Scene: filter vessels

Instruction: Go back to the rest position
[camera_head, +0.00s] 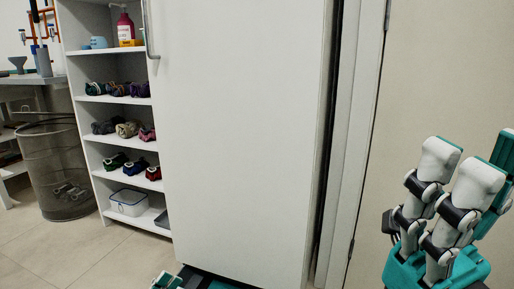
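My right gripper (464,168) stands at the right edge of the head view, in front of a plain pale wall. Its white and teal fingers point upward from a teal palm. The fingers look extended, and I see nothing held between them. I cannot make out a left gripper; only small teal and dark parts, probably mine, show at the bottom edge.
A tall white panel (240,130) with a handle fills the middle. Left of it, a white shelf unit (110,104) holds a pink bottle (124,26), several rolled items and a clear box (129,202). A mesh bin (58,170) stands further left. Some tiled floor (90,255) is clear.

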